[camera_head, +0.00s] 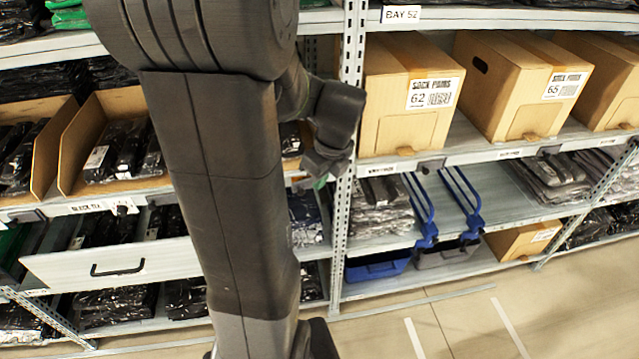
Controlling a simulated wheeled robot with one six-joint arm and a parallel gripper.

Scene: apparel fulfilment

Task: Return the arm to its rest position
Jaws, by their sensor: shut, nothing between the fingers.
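My dark grey arm (225,150) rises through the middle of the view and hides part of the shelving behind it. Its wrist (338,108) is folded out to the right at the upper end of the arm. My gripper (324,164) hangs just below the wrist, small and dark, in front of the rack upright. It looks shut, with nothing seen in it. The fingertips are hard to make out against the shelf.
Shelving (480,150) spans the view. A cardboard box marked 62 (405,95) stands right of my gripper, and another marked 65 (530,85) beyond. A white drawer front (110,262) juts out at lower left. The floor (470,325) at lower right is clear.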

